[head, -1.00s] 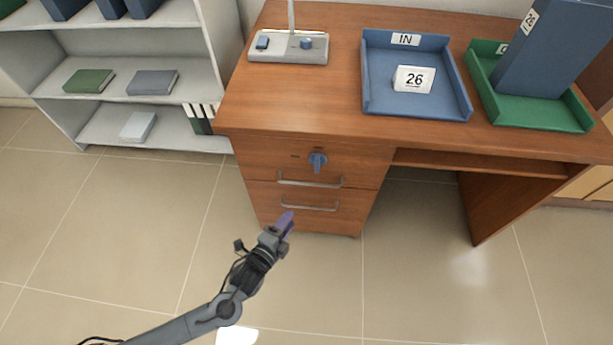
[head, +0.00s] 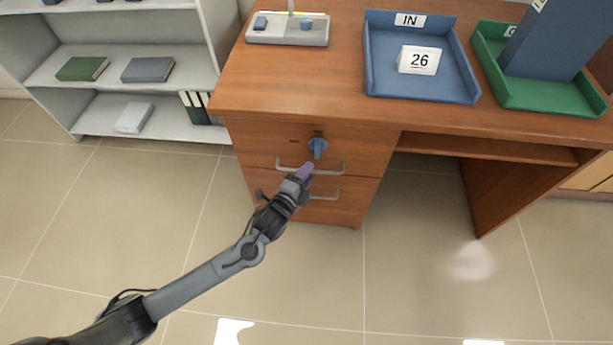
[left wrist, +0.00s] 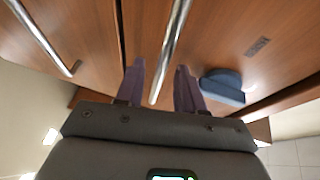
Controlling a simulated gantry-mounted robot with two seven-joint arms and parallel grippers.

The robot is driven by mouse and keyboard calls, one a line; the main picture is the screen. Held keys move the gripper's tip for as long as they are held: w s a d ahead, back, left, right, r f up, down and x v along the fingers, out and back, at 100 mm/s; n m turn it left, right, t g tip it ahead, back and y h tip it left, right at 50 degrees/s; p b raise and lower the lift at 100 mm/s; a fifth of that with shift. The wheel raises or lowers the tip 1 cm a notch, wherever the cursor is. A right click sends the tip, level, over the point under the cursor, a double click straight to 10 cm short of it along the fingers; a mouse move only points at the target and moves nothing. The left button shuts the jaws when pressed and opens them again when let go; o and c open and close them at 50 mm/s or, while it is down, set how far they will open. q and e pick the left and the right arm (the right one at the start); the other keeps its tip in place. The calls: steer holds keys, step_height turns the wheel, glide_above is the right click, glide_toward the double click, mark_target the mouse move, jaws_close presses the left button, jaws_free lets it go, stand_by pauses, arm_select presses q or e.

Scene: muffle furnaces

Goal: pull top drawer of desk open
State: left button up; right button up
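The wooden desk (head: 232,95) has a drawer unit with a top drawer (head: 262,145) and a lower drawer (head: 335,208). The top drawer looks shut, with a metal bar handle (head: 330,169) and a blue key or knob (head: 317,147) above it. My left gripper (head: 305,172), with purple fingers, is at the top drawer's handle. In the left wrist view the fingers (left wrist: 160,72) are open, and the top handle (left wrist: 171,45) runs through the gap between them. I cannot tell whether they touch it. The blue knob (left wrist: 222,88) is just right of the right finger. My right gripper is not in view.
The lower drawer's handle (head: 325,196) is just below, partly behind my left gripper. A grey shelf unit (head: 160,95) stands left of the desk. A blue tray (head: 375,60) and a green tray (head: 540,97) lie on top. The floor in front is clear.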

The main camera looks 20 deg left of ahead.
arm_select(q)
steer(key=shift+w, duration=0.25)
jaws_close()
stand_by(0.3)
